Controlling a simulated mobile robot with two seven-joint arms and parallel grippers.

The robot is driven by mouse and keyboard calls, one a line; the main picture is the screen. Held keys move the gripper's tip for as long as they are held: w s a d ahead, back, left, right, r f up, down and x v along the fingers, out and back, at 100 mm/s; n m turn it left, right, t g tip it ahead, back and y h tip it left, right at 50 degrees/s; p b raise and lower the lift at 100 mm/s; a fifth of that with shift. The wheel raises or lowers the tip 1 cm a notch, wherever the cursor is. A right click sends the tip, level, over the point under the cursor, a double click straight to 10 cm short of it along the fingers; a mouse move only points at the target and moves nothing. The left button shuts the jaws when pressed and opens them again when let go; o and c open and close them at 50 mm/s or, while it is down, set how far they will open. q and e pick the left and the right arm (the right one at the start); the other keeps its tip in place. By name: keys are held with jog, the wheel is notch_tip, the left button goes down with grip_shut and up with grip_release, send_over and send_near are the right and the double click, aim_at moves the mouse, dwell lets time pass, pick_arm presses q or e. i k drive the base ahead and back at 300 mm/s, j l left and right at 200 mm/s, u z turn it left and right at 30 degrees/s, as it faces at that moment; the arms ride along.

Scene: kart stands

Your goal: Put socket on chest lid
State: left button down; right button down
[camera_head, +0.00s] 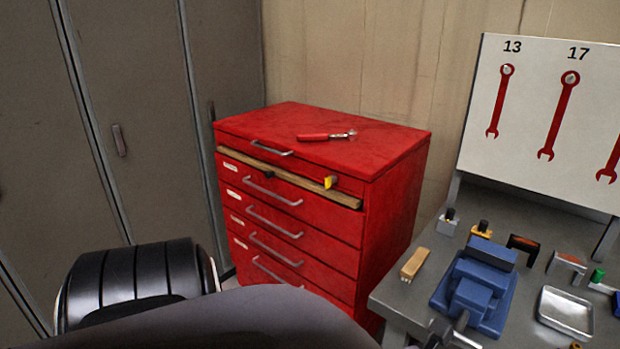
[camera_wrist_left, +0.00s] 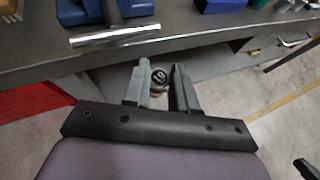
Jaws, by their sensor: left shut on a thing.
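In the left wrist view my left gripper (camera_wrist_left: 160,80) is shut on a small round socket (camera_wrist_left: 159,77), which shows end-on with a dark hole between the fingertips. The gripper and socket are in front of the grey bench edge, apart from it. In the head view the red tool chest stands in the middle, and its flat lid (camera_head: 300,122) is closed. A ratchet with a red handle (camera_head: 318,137) lies on the lid. The gripper and socket do not show in the head view. My right gripper is not in view.
Grey lockers (camera_head: 125,120) stand left. Most of the lid is clear.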

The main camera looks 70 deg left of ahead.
aim_at(278, 126)
jog(key=k+j, duration=0.15)
jog(key=j, duration=0.35)
jog(key=k+j+u, duration=0.15)
jog(key=j, duration=0.8)
jog(key=k+j+u, duration=0.1)
jog(key=j, duration=0.4)
jog(key=j+u, duration=0.2)
jog(key=j, duration=1.15)
